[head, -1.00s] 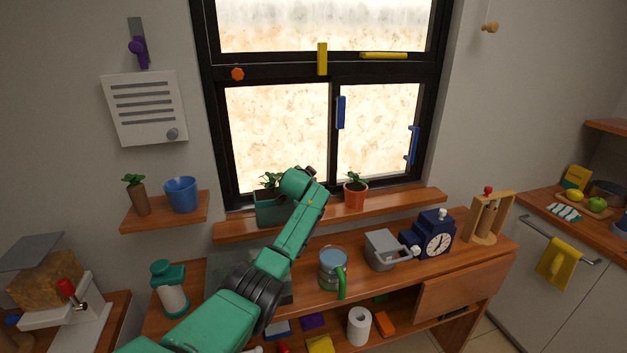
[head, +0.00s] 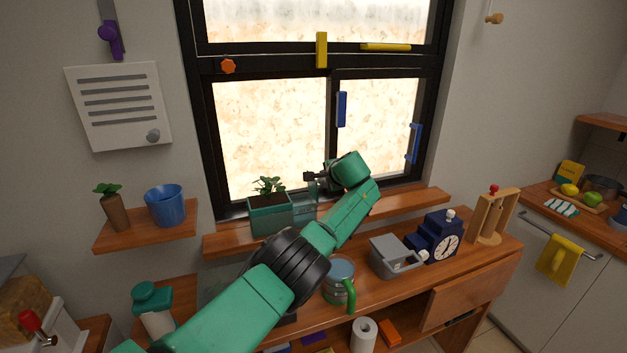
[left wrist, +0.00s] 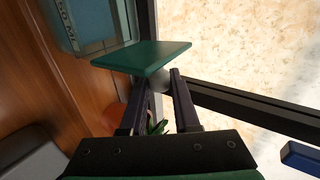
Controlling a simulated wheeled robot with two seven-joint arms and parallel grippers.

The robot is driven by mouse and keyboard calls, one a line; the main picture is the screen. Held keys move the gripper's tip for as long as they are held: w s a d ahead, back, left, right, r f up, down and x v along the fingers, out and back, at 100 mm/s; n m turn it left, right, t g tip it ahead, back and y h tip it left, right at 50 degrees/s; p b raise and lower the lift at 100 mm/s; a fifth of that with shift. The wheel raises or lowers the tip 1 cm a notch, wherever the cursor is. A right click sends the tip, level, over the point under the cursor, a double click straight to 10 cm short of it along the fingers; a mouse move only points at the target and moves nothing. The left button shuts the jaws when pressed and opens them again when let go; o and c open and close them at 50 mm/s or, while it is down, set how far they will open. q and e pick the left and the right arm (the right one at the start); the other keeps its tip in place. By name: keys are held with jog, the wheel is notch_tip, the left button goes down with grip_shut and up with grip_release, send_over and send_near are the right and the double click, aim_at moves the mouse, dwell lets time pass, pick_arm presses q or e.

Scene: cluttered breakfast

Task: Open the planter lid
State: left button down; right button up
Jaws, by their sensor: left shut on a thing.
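The green planter (head: 270,215) with a leafy plant stands on the window sill shelf. A clear, pale section (head: 304,208) is at its right end; it shows with printed markings in the left wrist view (left wrist: 75,22). My left gripper (head: 312,178) is just above and right of this section. In the left wrist view, my left gripper (left wrist: 158,85) is shut on a pale knob under a flat dark-green lid (left wrist: 142,56). The lid's far edge overlaps the clear section there; I cannot tell whether they touch. My right gripper is not in view.
An orange pot (left wrist: 104,117) is below the fingers in the left wrist view. The window frame (head: 331,125) is close behind the gripper. A mug (head: 339,280), a grey box (head: 395,257) and a blue clock (head: 437,240) stand on the counter below.

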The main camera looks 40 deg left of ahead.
pick_arm(q)
jog(key=shift+w+d, duration=0.1)
dwell(0.5)
jog(key=c, duration=0.7)
grip_release()
jog(key=shift+w+f, duration=0.1)
jog(key=shift+o, duration=0.2)
jog(key=b+v, duration=0.3)
jog(key=v, duration=1.1)
jog(key=shift+d+b, duration=0.3)
